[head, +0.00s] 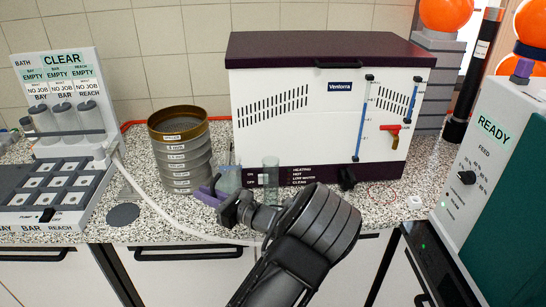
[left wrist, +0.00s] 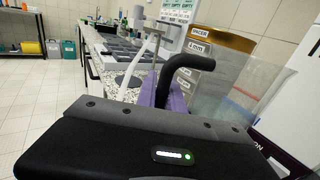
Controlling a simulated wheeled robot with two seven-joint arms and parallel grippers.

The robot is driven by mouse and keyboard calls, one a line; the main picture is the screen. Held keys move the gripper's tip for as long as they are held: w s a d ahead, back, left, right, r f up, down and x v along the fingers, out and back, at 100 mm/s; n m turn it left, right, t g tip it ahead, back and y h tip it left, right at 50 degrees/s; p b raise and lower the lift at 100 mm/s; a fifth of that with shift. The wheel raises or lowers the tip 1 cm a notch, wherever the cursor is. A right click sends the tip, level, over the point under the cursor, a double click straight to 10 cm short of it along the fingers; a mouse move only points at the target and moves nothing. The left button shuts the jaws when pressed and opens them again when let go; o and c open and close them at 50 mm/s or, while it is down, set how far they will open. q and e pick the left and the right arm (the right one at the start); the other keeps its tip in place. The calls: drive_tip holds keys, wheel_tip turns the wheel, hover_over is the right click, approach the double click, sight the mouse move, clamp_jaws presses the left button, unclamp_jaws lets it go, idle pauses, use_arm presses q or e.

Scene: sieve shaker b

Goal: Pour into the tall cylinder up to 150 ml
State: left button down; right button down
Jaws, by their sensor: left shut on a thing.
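A clear jug (head: 231,178) stands out faintly in front of the white machine in the head view. In the left wrist view its transparent wall (left wrist: 252,82) and black curved handle (left wrist: 187,66) show. My left gripper (head: 208,194), with purple fingers, is shut on the jug's handle; the jug looks about upright. The tall cylinder (head: 271,172), clear and upright, is just right of the jug and apart from it. Its marks and any liquid in it or the jug are too small to tell. My right gripper is in neither view.
A white Ventorra machine (head: 330,110) stands close behind the cylinder. A sieve stack (head: 182,155) is left of the jug.

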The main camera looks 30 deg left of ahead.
sight(214, 176)
use_arm(q)
drive_tip(key=shift+d+r, duration=0.1)
drive_tip(key=shift+r, duration=0.05)
drive_tip(key=shift+w+d+r+m+t+y+b, duration=0.15)
drive_tip(key=shift+w+d+r+m+y+b, duration=0.2)
drive_tip(key=shift+r+m+y, duration=0.5)
drive_tip(key=shift+w+d+r+m+t+y+b, duration=0.2)
drive_tip(key=shift+w+d+r+m+y+b, duration=0.35)
drive_tip(key=shift+r, duration=0.55)
drive_tip(key=shift+w+d+r+m+t+y+b, duration=0.2)
drive_tip(key=shift+r+m+y, duration=0.5)
drive_tip(key=shift+r+m, duration=0.25)
drive_tip(key=r+m, duration=0.1)
drive_tip(key=w+d+r+m+t+y, duration=0.1)
drive_tip(key=r, duration=0.1)
drive_tip(key=r+m, duration=0.1)
drive_tip(key=shift+w+d+r+t+y, duration=0.15)
drive_tip(key=shift+r+t+y, duration=0.1)
drive_tip(key=shift+y, duration=0.15)
drive_tip(key=shift+w+d+r+m+t, duration=0.15)
drive_tip(key=shift+d+r+m+t, duration=0.05)
drive_tip(key=shift+r+m+t, duration=0.3)
drive_tip(key=shift+w+d+r+m+t+y+b, duration=0.15)
drive_tip(key=shift+m+t+y+b, duration=0.25)
drive_tip(key=shift+m+b, duration=0.2)
drive_tip(key=shift+w+d+r+m+t+y+b, duration=0.1)
drive_tip(key=shift+m+t+y+b, duration=0.2)
drive_tip(key=shift+m+t+b, duration=0.3)
